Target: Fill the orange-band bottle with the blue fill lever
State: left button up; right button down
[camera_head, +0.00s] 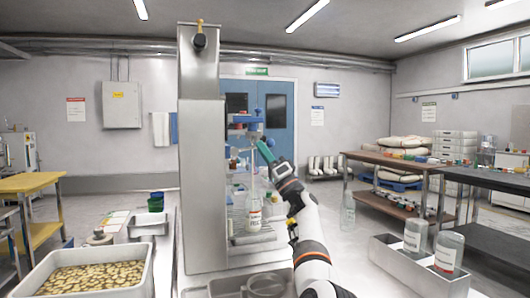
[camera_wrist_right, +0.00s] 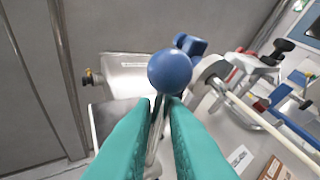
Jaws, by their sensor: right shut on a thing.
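My right gripper (camera_head: 265,153), with teal fingers, is raised in front of the steel filling machine (camera_head: 203,150). In the right wrist view its fingers (camera_wrist_right: 160,108) are closed around a thin metal rod just below a round blue knob, the blue fill lever (camera_wrist_right: 170,72). A clear bottle with a pale, reddish-marked label (camera_head: 254,213) stands upright on the machine's base below the gripper. The colour of its band is too small to tell surely. My left gripper is out of view.
Wooden shelving (camera_head: 400,164) stands further back.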

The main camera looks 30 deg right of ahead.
jog(key=c, duration=1.8)
grip_release()
jog(key=shift+w+a+f, duration=0.25)
jog(key=shift+a+f, duration=0.05)
jog(key=shift+f, duration=0.1)
jog(key=shift+r, duration=0.2)
